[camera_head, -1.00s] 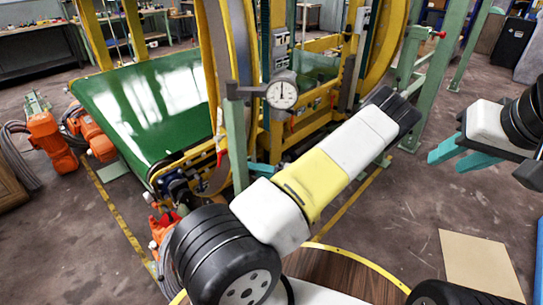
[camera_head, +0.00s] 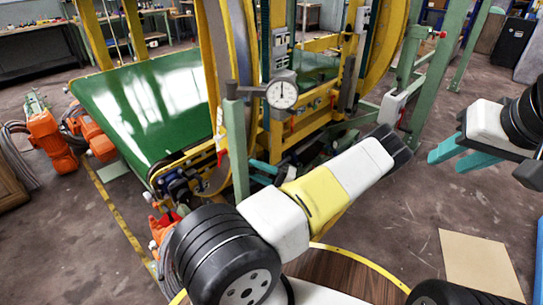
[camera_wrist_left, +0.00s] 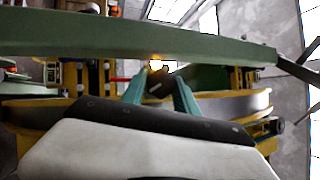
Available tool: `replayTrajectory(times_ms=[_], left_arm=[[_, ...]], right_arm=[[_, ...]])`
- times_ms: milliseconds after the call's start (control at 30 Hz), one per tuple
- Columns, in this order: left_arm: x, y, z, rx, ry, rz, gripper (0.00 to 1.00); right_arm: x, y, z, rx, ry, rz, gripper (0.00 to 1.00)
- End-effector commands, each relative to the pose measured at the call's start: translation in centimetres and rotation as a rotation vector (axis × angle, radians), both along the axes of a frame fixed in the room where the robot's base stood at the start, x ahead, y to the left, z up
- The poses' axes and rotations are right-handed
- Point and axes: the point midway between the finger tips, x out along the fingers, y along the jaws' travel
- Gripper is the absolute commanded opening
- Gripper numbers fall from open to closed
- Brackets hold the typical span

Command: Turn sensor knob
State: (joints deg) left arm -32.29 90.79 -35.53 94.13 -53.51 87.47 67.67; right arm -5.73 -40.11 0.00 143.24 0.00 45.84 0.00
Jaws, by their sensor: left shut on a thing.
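A round white dial gauge (camera_head: 282,94) sits on a bracket at the top of a green post (camera_head: 236,150) in the head view. In the left wrist view the green post (camera_wrist_left: 150,38) runs across the picture. A small dark knob (camera_wrist_left: 158,86) shows beside it, between the teal fingers of my left gripper (camera_wrist_left: 156,84), which is shut on it. In the head view my left gripper (camera_head: 262,170) shows only as teal fingers beside the post, mostly hidden by my arm. My right gripper (camera_head: 448,160) is open and empty at the right.
A yellow ring machine (camera_head: 212,60) stands behind the post, with a green conveyor belt (camera_head: 140,90) at its left. Orange motors (camera_head: 45,132) stand on the floor at the left. A tan board (camera_head: 475,260) lies on the floor at right. The floor around it is clear.

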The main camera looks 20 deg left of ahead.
Motion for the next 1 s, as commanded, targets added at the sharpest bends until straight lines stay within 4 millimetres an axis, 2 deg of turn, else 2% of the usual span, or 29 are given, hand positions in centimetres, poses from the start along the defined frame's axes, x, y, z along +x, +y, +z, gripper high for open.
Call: replayTrajectory(times_ms=[467, 500, 533, 867, 1000], left_arm=[[0.0, -0.1, -0.1, 0.002, 0.016, 0.003, 0.0], [0.0, -0.1, -0.1, 0.002, 0.016, 0.003, 0.39], [0.0, -0.1, -0.1, 0.003, 0.016, 0.003, 0.45], [0.0, -0.2, -0.1, 0.005, 0.015, 0.003, 0.45], [0.3, -1.6, -0.6, 0.005, 0.015, 0.0, 0.45]], right_arm=[[0.0, 0.0, 0.0, 0.0, 0.0, 0.0, 0.36], [0.0, 0.0, 0.0, 0.0, 0.0, 0.0, 0.36], [0.0, 0.0, 0.0, 0.0, 0.0, 0.0, 0.36], [0.0, 0.0, 0.0, 0.0, 0.0, 0.0, 0.36], [0.0, 0.0, 0.0, 0.0, 0.0, 0.0, 0.36]])
